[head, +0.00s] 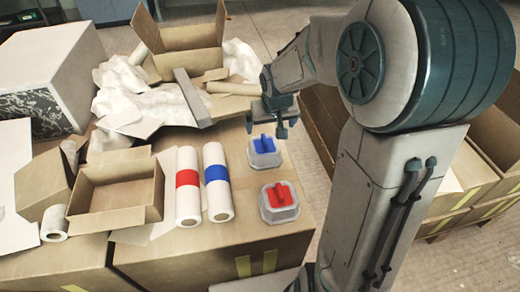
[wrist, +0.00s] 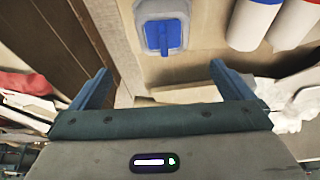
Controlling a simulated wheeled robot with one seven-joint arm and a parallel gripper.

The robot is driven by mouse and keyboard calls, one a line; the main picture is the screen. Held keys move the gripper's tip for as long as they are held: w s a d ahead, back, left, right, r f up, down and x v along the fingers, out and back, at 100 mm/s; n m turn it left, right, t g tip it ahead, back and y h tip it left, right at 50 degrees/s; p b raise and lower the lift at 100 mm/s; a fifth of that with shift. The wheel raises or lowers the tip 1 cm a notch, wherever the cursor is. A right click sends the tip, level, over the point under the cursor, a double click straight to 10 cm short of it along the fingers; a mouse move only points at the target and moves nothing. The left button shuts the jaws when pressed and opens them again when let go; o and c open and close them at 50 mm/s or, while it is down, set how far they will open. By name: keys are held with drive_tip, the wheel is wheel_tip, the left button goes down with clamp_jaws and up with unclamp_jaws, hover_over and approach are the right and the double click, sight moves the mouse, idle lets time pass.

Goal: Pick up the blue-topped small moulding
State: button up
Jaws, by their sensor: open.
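The blue-topped small moulding (head: 264,152) sits on the cardboard surface right of the rolls in the head view. It has a grey-white base with a raised blue block on top. It also shows in the wrist view (wrist: 162,32) at the top, beyond the fingertips. My gripper (head: 280,120) is open and empty, above and behind the moulding in the head view, apart from it. In the wrist view its two blue fingers (wrist: 158,80) are spread wide. A similar red-topped moulding (head: 279,202) sits in front of the blue one.
A red-banded roll (head: 188,187) and a blue-banded roll (head: 217,183) lie left of the mouldings. An open empty carton (head: 115,190) stands farther left. White crumpled sheets (head: 145,100), a grey bar (head: 193,97) and an open box (head: 190,40) lie behind. The surface's right edge is close to the mouldings.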

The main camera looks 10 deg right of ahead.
sight(265, 140)
drive_tip(key=b+x, duration=0.1)
drive_tip(key=x, duration=0.3)
drive_tip(key=b+x, duration=0.1)
drive_tip(key=x, duration=0.3)
drive_tip(key=b+x, duration=0.1)
drive_tip(key=x, duration=0.3)
drive_tip(key=shift+w+a+r+b, duration=0.1)
drive_tip(key=shift+w+a+b, duration=0.1)
drive_tip(key=shift+w+b, duration=0.15)
drive_tip(key=b+x, duration=0.2)
drive_tip(key=x, duration=0.3)
drive_tip(key=shift+s+a+f, duration=0.1)
drive_tip(key=shift+s+f, duration=0.05)
drive_tip(key=shift+f, duration=0.05)
drive_tip(key=shift+r, duration=0.1)
drive_tip(key=c, duration=0.9)
